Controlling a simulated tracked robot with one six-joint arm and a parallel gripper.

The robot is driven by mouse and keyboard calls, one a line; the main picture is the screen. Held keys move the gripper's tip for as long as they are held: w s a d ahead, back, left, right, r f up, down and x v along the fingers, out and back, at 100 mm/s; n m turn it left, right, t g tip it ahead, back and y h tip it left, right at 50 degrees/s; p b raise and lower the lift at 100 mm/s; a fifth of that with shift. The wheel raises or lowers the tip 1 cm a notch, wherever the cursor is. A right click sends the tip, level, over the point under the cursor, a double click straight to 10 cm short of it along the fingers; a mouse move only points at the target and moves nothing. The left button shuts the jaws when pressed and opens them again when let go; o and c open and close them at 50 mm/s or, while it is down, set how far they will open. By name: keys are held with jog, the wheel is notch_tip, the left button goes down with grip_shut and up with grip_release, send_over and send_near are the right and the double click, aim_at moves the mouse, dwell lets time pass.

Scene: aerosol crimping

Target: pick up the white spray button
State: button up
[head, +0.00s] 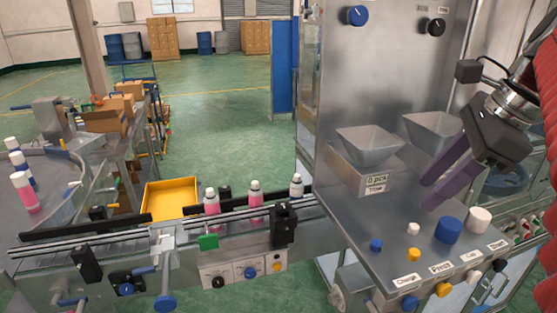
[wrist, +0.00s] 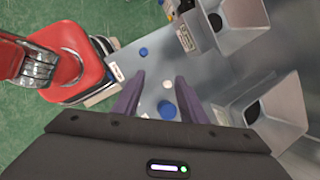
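The white spray button (head: 413,228) is a small white piece standing on the steel machine table (head: 365,222), behind a yellow button and left of a large blue cap. In the wrist view, the white button (wrist: 167,84) shows in the gap between the finger tips. My gripper (head: 424,196) has two purple fingers, spread apart with nothing between them. It hangs above the table, up and slightly right of the button in the head view. It also shows in the wrist view (wrist: 160,78).
Near the button stand a small blue button (head: 376,245), a yellow button (head: 413,254), a large blue cap (head: 448,229) and a large white cap (head: 480,219). Two steel hoppers (head: 370,145) (head: 432,128) rise behind. A conveyor with pink bottles (head: 256,195) runs left.

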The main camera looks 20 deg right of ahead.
jog(key=d+m, duration=0.1)
jog(key=m, duration=0.1)
jog(key=s+d+r+m, duration=0.1)
jog(key=d+m, duration=0.1)
jog(key=s+d+m+h, duration=0.1)
jog(key=m, duration=0.1)
jog(key=shift+d+r+m, duration=0.15)
jog(key=shift+d+m, duration=0.25)
send_near(410, 230)
jog(key=shift+s+a+f, duration=0.15)
jog(key=shift+a+f, duration=0.15)
jog(key=shift+f, duration=0.2)
jog(key=shift+w+d+x, duration=0.1)
jog(key=shift+x, duration=1.2)
jog(key=shift+w+d+x, duration=0.1)
jog(key=shift+w+x, duration=0.05)
jog(key=shift+x, duration=1.15)
jog(key=shift+c, duration=0.5)
